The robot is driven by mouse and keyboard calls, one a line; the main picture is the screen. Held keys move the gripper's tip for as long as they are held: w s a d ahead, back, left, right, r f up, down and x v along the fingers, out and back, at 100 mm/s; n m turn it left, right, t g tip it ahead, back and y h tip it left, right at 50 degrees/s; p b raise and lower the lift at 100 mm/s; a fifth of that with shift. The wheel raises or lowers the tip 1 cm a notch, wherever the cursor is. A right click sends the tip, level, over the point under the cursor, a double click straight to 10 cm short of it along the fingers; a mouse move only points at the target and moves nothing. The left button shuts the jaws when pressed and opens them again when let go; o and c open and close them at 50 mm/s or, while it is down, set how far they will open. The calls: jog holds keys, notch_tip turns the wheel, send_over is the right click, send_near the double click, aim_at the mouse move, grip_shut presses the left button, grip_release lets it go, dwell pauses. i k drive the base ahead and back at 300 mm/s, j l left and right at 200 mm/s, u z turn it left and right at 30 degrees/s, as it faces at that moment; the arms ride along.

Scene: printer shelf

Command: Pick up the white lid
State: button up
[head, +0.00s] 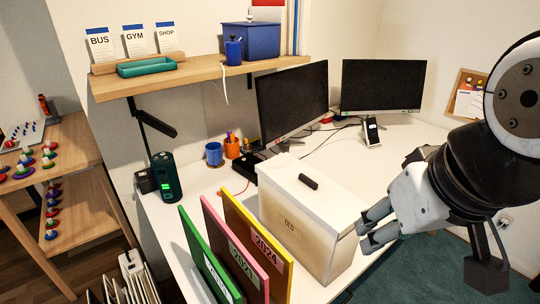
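The white lid (285,176) lies on top of a cream box (305,238) marked "OLD", in the middle front of the desk. A short black handle (308,183) sits on the lid. My gripper (365,235) is just right of the box, near its right end and a little below lid height in the picture. Its two grey fingers are apart with nothing seen between them. I cannot tell whether a fingertip touches the box.
Green, pink and yellow folders (238,250) stand upright left of the box. Two monitors (292,100), a phone on a stand (372,133) and cups (214,153) are behind. A wooden shelf (200,78) overhangs the desk's back left. White desk surface (345,160) is clear behind the box.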

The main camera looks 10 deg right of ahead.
aim_at(334, 208)
jog(key=u, duration=0.35)
jog(key=i+l+u, duration=0.1)
jog(key=l+u, duration=0.25)
jog(key=l, duration=0.15)
jog(key=i+l+u, duration=0.1)
jog(key=l+u, duration=0.25)
jog(key=l, duration=0.2)
jog(key=i+l, duration=0.1)
jog(key=l, duration=0.45)
jog(key=i+l+u, duration=0.1)
jog(key=l, duration=0.5)
jog(key=i+l, duration=0.1)
jog(key=l, duration=0.5)
jog(key=i+l+u, duration=0.1)
jog(key=l, duration=0.45)
jog(key=i+l, duration=0.15)
jog(key=l, duration=0.1)
